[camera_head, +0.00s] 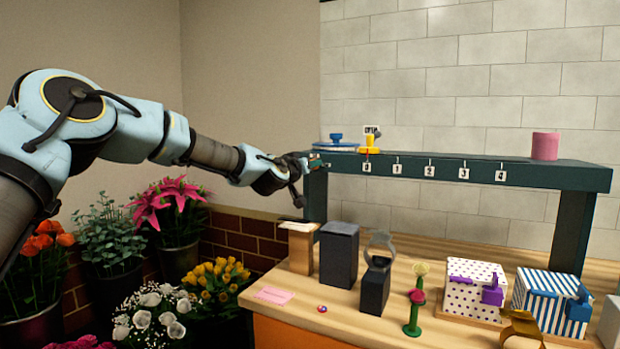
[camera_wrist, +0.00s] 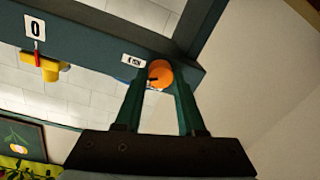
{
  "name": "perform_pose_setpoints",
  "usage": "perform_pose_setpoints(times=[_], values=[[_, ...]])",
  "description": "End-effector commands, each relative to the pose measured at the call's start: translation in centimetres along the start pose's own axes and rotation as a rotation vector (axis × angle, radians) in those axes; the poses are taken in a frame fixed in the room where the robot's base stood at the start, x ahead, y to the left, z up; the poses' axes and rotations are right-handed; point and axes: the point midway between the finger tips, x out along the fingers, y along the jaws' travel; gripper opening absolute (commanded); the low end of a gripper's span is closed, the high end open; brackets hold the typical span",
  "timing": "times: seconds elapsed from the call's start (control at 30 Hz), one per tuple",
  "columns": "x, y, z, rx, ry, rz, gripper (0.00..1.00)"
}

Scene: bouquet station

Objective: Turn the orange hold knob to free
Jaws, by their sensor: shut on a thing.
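The orange hold knob (camera_wrist: 160,72) sits on the dark green beam (camera_wrist: 100,45) in the wrist view, with a small dark mark on its face. A small white label (camera_wrist: 133,61) is beside it. My gripper (camera_wrist: 160,84) has its two green fingers on either side of the knob and is shut on it. In the head view my gripper (camera_head: 316,163) is at the left end of the raised dark green shelf (camera_head: 440,169). The knob is too small and covered there to make out. I cannot read its setting.
A yellow slider (camera_head: 371,143) with a red pointer stands at the 0 mark, left of a pink cylinder (camera_head: 545,146). Below are dark blocks (camera_head: 339,254), a dotted box (camera_head: 470,284) and a striped box (camera_head: 545,300). Flower buckets (camera_head: 178,260) stand at the left.

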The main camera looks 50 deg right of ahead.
Motion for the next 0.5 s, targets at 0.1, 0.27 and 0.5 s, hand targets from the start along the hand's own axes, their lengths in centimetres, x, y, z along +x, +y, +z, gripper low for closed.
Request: perform_pose_setpoints(times=[0.1, 0.27, 0.5], values=[[0.01, -0.23, 0.41, -0.109, -0.004, 0.001, 0.00], [0.02, -0.28, 0.39, -0.261, -0.015, 0.002, 0.00], [0.02, -0.28, 0.30, -0.489, -0.029, 0.005, 0.00]])
